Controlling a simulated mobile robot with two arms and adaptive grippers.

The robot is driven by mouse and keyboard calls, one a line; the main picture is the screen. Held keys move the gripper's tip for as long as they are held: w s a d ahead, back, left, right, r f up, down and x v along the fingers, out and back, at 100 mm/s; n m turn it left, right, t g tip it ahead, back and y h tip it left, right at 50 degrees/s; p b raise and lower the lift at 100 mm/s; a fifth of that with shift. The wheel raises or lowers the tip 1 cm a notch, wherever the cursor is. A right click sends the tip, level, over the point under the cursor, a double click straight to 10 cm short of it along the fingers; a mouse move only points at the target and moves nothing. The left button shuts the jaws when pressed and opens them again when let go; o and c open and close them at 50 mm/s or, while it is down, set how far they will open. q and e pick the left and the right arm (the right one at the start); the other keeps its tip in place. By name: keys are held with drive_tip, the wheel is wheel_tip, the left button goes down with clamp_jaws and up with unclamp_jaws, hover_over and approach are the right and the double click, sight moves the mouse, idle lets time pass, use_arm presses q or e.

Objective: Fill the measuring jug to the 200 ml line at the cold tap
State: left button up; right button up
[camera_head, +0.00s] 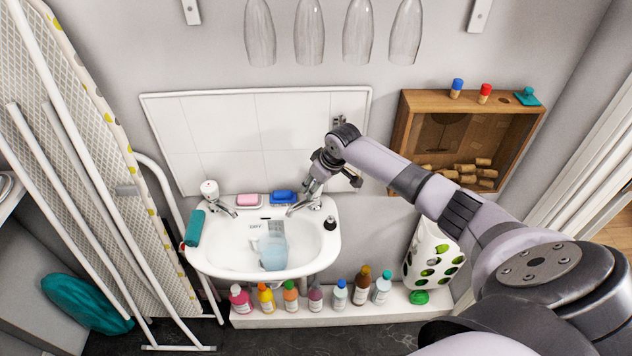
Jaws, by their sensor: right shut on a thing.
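The measuring jug (272,252) is a pale blue, see-through vessel standing in the white basin (215,262). Its graduations and water level are too small to read. The right-hand tap (300,207) has its spout pointing over the back of the basin, just behind the jug. My right gripper (318,184) reaches down from the wall side onto the top of this tap and is shut on its handle, which it mostly hides. I cannot tell whether water runs. My left gripper is out of view.
Pink soap (248,200) and a blue item (284,196) lie on the basin's back ledge; a dark item (330,223) is at its right rim. Several bottles (315,298) line the ledge below. Glasses (309,35) hang above. A wooden box (398,145) is at right, an ironing board (95,150) at left.

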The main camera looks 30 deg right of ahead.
drive_tip(key=o, duration=0.9)
drive_tip(key=shift+r, duration=0.1)
drive_tip(key=v, duration=1.1)
drive_tip(key=shift+s+r, duration=0.3)
drive_tip(key=shift+r, duration=0.05)
drive_tip(key=shift+d, duration=0.1)
